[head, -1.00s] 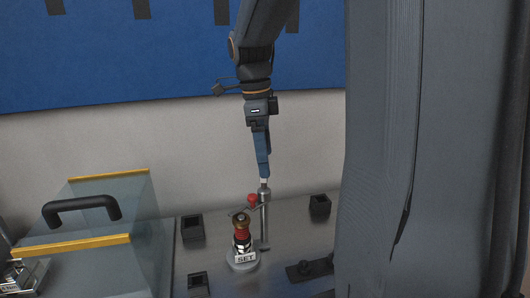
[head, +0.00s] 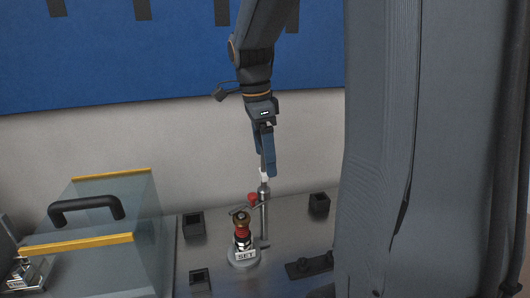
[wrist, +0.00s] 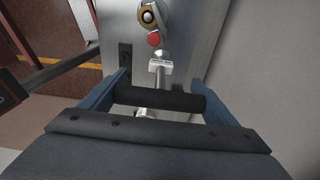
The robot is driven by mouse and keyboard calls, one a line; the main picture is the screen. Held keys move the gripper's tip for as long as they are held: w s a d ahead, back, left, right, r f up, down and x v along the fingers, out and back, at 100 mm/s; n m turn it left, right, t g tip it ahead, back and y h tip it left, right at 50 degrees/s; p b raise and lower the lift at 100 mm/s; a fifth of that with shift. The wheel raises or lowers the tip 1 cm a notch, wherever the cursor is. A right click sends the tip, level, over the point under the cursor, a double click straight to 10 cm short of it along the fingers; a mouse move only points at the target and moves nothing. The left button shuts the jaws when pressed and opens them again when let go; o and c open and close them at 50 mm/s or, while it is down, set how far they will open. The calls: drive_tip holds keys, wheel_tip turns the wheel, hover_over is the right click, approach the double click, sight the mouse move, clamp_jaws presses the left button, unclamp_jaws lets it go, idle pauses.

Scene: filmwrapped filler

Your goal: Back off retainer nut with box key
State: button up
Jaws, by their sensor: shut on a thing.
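My gripper (head: 268,170) points down from above. In the wrist view its two blue fingers (wrist: 158,98) are shut on the ends of a black crossbar, seemingly the box key's handle (wrist: 160,99). A pale, label-like piece and a silver shaft show beyond the bar. In the head view a white and silver piece (head: 264,189) is below the fingertips, above a thin upright rod (head: 265,222); I cannot tell where the key ends. The brass retainer nut (head: 240,218) tops a post with a red ring and a SET label, left of the rod. It also shows in the wrist view (wrist: 148,16).
A red knob (head: 253,197) is close behind the post. Black square sockets (head: 193,224) stand on the metal bench. A clear case (head: 110,215) with a black handle and yellow edges is at left. A large grey column blocks the right side.

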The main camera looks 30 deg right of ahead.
drive_tip(key=shift+n+p, duration=0.5)
drive_tip(key=shift+n, duration=1)
drive_tip(key=shift+n+t+p, duration=0.3)
drive_tip(key=shift+n+p, duration=0.55)
drive_tip(key=shift+n, duration=0.75)
drive_tip(key=shift+p, duration=0.35)
drive_tip(key=shift+r, duration=0.1)
